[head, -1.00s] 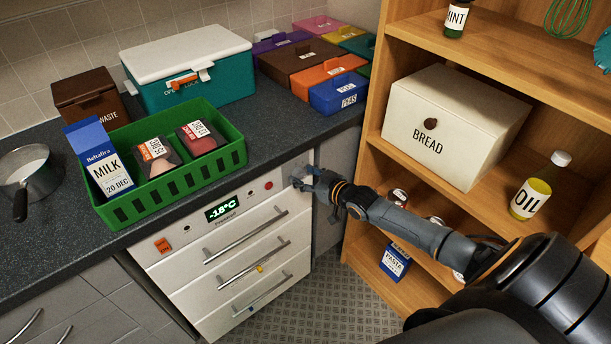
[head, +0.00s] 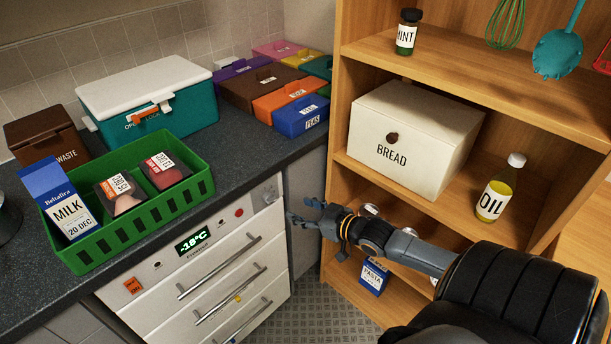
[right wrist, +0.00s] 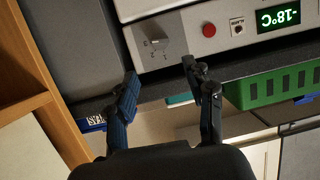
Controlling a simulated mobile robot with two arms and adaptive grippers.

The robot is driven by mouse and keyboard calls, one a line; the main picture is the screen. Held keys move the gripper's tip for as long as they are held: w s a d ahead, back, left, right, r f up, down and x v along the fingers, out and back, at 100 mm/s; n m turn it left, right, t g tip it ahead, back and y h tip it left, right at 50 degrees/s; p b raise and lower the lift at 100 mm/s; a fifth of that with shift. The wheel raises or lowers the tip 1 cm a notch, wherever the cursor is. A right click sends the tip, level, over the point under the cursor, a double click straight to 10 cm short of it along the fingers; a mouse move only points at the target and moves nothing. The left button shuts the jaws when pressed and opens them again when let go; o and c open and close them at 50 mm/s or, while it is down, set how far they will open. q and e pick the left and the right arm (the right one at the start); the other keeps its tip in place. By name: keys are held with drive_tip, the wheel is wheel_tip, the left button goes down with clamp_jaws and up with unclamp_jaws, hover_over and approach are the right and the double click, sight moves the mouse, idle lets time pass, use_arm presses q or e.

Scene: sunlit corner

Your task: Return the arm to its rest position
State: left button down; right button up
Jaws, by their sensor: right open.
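My right arm comes in from the lower right in the head view. My right gripper (head: 304,216) is open and empty, in front of the gap between the white freezer (head: 222,262) and the wooden shelf. In the right wrist view its two fingers (right wrist: 163,92) stand apart with nothing between them. Beyond the fingertips there is a dial (right wrist: 150,46) on the freezer's front panel, beside a red button (right wrist: 209,30) and the -18°C display (right wrist: 278,18). My left gripper is not in view.
A green crate (head: 90,250) with milk and two packs stands on the dark counter (head: 245,150). A teal cooler (head: 150,105), a waste box (head: 48,135) and coloured boxes stand behind. The wooden shelf (head: 345,100) holds a bread box (head: 410,140), an oil bottle (head: 497,190) and a pasta box (head: 373,277).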

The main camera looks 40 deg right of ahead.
drive_tip(key=shift+s+r, duration=0.1)
drive_tip(key=shift+s, duration=0.15)
idle(0.4)
drive_tip(key=s+d+f+g+h, duration=0.15)
drive_tip(key=s+f, duration=0.35)
drive_tip(key=f, duration=0.5)
drive_tip(key=s+f+m+g+h, duration=0.15)
drive_tip(key=s+f, duration=0.25)
drive_tip(key=f, duration=0.5)
drive_tip(key=s+f+g, duration=0.3)
drive_tip(key=s+f, duration=0.2)
drive_tip(key=f, duration=0.5)
drive_tip(key=s+a+f+g, duration=0.2)
drive_tip(key=s+a+f, duration=0.3)
drive_tip(key=s, duration=0.4)
drive_tip(key=s+a+f+n+g, duration=0.1)
drive_tip(key=s+a+f+g, duration=0.1)
drive_tip(key=s+a+f, duration=0.4)
drive_tip(key=s+a+f+n+g+y, duration=0.1)
drive_tip(key=s+a+f+g, duration=0.2)
drive_tip(key=s, duration=0.9)
drive_tip(key=a+f, duration=0.3)
drive_tip(key=shift+a+f, duration=0.2)
drive_tip(key=shift+f, duration=0.1)
